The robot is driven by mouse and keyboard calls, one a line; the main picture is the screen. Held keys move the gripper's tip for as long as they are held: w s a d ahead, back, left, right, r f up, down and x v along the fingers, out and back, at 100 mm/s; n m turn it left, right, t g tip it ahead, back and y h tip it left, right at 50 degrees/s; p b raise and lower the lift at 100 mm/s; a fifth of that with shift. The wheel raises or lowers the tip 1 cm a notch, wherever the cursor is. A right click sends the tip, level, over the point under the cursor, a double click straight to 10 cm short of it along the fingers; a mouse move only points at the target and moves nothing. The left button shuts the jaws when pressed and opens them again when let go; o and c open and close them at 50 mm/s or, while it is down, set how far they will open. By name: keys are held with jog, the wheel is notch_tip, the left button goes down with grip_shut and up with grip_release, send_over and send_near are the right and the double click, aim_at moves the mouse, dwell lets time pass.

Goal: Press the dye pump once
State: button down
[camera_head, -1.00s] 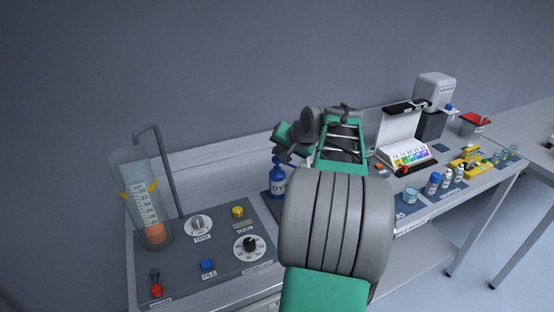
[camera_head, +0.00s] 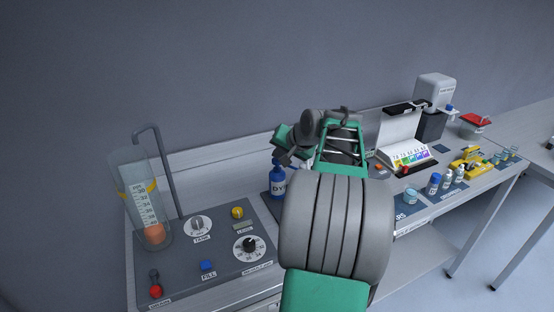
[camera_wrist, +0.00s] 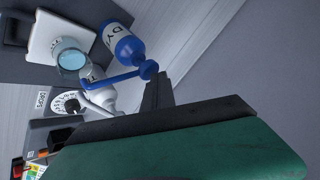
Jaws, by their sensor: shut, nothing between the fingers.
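The dye bottle (camera_head: 278,184) is blue with a white label and stands just left of my arm in the head view. It also shows in the wrist view (camera_wrist: 122,44), with its blue pump head (camera_wrist: 148,70) and a long spout reaching left. My gripper (camera_wrist: 154,86) is shut and empty, with its fingertips right at the pump head. In the head view my gripper (camera_head: 283,158) is at the top of the bottle. I cannot tell whether the fingertips touch the pump. My arm hides part of that area in the head view.
A control panel (camera_head: 220,225) with knobs and buttons lies left of the bottle, beside a clear measuring cylinder (camera_head: 135,195). A glass beaker (camera_wrist: 72,56) and a white bottle (camera_wrist: 100,95) are close by in the wrist view. Small jars and a colour chart (camera_head: 408,157) stand to the right.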

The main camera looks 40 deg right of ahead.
jog(key=shift+f, duration=0.45)
dwell(0.3)
jog(key=shift+r+p, duration=0.7)
jog(key=shift+r, duration=0.5)
jog(key=shift+r+p, duration=1.95)
jog(key=shift+r, duration=0.6)
